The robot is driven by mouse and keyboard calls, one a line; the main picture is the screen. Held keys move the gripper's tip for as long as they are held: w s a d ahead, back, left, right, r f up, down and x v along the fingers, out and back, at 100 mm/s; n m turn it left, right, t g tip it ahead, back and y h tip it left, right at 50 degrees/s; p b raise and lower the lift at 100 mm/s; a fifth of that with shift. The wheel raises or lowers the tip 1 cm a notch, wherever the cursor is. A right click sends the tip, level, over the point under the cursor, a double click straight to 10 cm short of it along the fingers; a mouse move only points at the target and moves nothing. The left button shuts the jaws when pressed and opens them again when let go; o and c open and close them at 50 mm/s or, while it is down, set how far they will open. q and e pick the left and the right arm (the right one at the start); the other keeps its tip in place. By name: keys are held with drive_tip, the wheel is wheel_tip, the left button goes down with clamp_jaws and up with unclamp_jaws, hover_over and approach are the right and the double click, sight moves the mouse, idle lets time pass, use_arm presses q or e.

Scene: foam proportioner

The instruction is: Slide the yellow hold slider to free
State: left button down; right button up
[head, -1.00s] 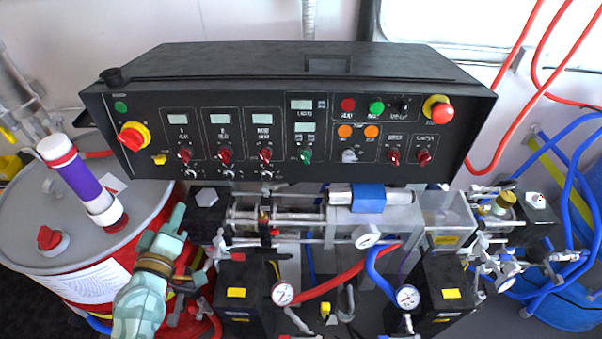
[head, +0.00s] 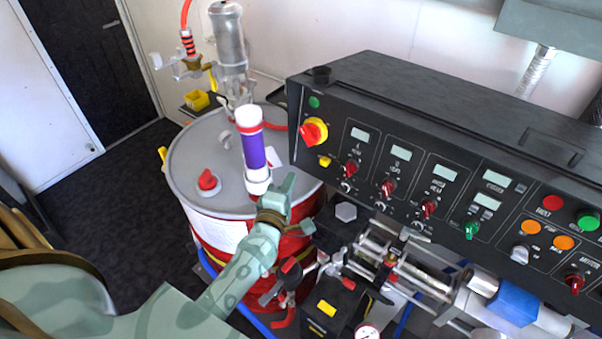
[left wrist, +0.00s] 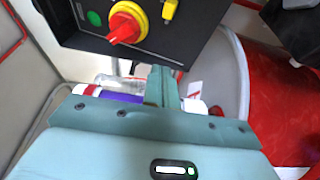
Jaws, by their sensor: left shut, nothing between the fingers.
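The yellow hold slider (head: 324,161) is a small yellow piece at the left end of the black control panel (head: 440,172), just below the red and yellow rotary switch (head: 313,132). In the left wrist view the slider (left wrist: 169,9) is at the top edge, right of the rotary switch (left wrist: 126,23). My left gripper (head: 287,187) is pale green, shut and empty. It is below and left of the slider, apart from it, in front of the drum. Its closed fingers (left wrist: 161,84) point toward the panel in the left wrist view. My right gripper is out of view.
A red drum with a grey lid (head: 190,170) stands left of the panel. A white and purple cylinder (head: 253,150) rises from it, close to my left gripper. Metal pump rods and valves (head: 400,265) sit below the panel. Dark floor (head: 100,210) is clear at left.

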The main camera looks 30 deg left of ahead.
sight(323, 164)
use_arm(q)
drive_tip(key=w, duration=0.3)
drive_tip(key=w+a, duration=0.1)
drive_tip(key=w, duration=0.1)
drive_tip(key=w+b, duration=0.1)
drive_tip(key=w, duration=0.2)
drive_tip(key=shift+w+a+f, duration=0.1)
drive_tip(key=shift+w+a, duration=0.25)
drive_tip(key=d, duration=0.3)
drive_tip(key=shift+s, duration=0.1)
drive_tip(key=shift+s+d, duration=0.1)
drive_tip(key=shift+d, duration=0.4)
drive_tip(key=shift+s+d+p, duration=0.15)
drive_tip(key=shift+d+p, duration=0.15)
drive_tip(key=shift+d, duration=0.95)
